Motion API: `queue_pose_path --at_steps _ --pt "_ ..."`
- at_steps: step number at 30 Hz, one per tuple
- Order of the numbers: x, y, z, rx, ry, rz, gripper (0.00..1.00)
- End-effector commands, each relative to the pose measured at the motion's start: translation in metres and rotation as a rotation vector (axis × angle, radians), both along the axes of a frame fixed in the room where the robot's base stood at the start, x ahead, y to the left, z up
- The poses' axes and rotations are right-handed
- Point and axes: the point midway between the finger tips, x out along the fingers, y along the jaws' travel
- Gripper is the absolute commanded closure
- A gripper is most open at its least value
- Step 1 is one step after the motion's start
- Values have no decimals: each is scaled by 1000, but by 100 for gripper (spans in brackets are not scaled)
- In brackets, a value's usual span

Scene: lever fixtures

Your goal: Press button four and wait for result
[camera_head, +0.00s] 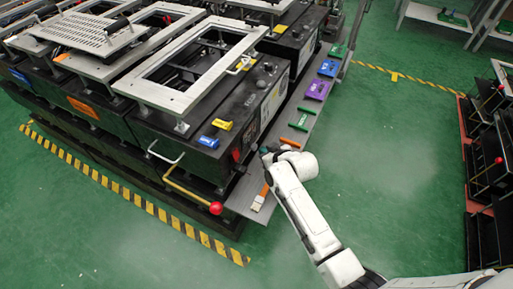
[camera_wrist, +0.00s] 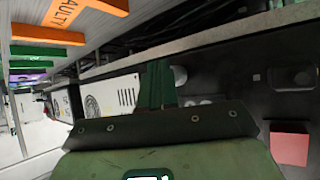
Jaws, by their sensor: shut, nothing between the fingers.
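My gripper (camera_wrist: 158,84) shows in the wrist view as dark green fingers, shut and empty, pointing at the dark side panel of a machine (camera_wrist: 240,75). In the head view my gripper (camera_head: 266,154) is at the right side of the black machine (camera_head: 225,130), beside its near corner. Contact between fingertips and panel cannot be told.
A red-knobbed lever (camera_head: 215,208) sticks out at the near corner. Open green floor (camera_head: 385,150) lies to the right, with black fixtures (camera_head: 488,160) beyond.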

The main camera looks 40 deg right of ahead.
Motion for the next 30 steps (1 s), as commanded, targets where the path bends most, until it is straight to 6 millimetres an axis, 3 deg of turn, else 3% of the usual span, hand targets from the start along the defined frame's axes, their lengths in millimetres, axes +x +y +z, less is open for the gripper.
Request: queue_pose_path --at_steps 30 --pt "7 2 1 -1 -1 1 100"
